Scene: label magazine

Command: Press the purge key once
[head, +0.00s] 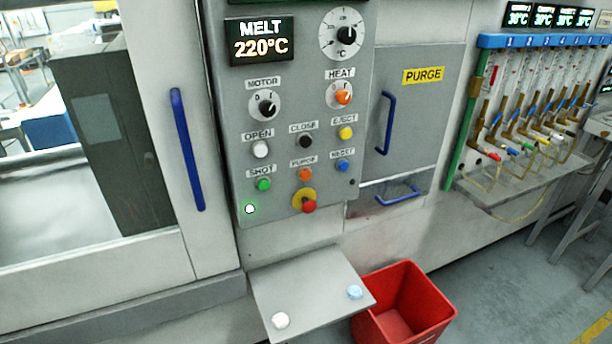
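The purge key is a small orange button (306,174) under a "PURGE" label on the grey control panel (350,205). It sits between the green SHOT button (264,184) and the blue RESET button (343,166), just above the red emergency-stop knob (309,206) on its yellow ring. The display (260,40) reads MELT 220°C. A yellow PURGE sign (423,75) is on the door to the right. Neither of my grippers is in view.
A small grey shelf (310,290) with two round buttons juts out below the panel. A red bin (405,305) stands beside it. Blue handles (187,150) flank the panel. A rack of hoses (530,110) is at right.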

